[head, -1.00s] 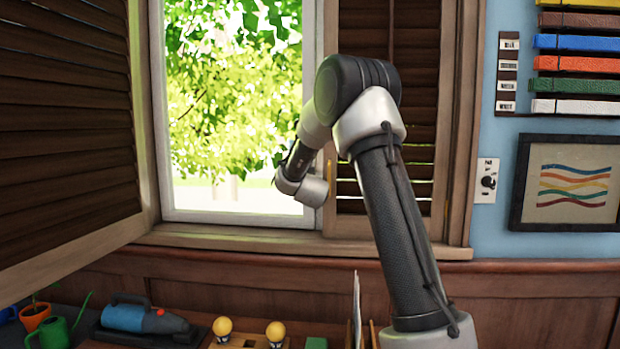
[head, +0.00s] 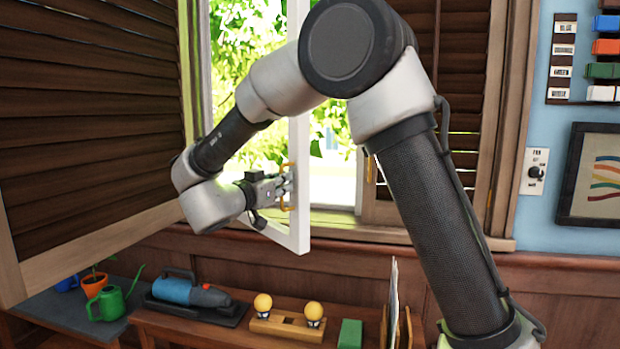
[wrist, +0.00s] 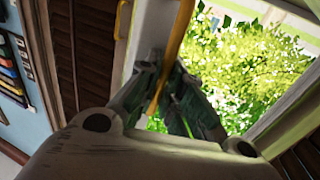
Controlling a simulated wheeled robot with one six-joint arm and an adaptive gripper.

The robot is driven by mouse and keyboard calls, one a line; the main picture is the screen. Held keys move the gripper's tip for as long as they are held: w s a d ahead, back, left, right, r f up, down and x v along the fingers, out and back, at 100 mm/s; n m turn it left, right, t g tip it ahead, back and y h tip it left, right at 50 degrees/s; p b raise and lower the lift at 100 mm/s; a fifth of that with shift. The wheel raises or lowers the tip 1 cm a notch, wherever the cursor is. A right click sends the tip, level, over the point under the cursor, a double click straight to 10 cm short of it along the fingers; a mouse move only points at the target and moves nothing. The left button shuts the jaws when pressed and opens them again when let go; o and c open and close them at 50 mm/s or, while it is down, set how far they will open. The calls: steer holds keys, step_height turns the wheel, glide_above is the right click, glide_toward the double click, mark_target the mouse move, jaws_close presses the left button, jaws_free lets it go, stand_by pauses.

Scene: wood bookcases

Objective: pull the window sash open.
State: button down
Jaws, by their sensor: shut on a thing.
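The white-framed window sash (head: 300,225) stands swung inward at an angle, its free edge toward the room in the head view. A yellow bar handle (head: 284,207) is on that edge; it also shows in the wrist view (wrist: 181,35). My gripper (head: 284,187) is shut on the handle, with its fingers around the bar. In the wrist view, the fingers (wrist: 165,95) close about the lower part of the bar. My arm hides the upper and left parts of the sash.
A louvred shutter (head: 90,130) juts into the room at left; another (head: 465,90) covers the right of the window. Below, a shelf holds a green watering can (head: 108,303), a blue handheld tool (head: 190,292), and yellow knobs on a wooden block (head: 285,326).

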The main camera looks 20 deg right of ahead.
steer(key=s+a, duration=0.2)
steer(key=a, duration=0.4)
steer(key=shift+a, duration=0.15)
steer(key=c, duration=1.5)
jaws_free()
steer(key=shift+c, duration=0.2)
steer(key=v, duration=1.2)
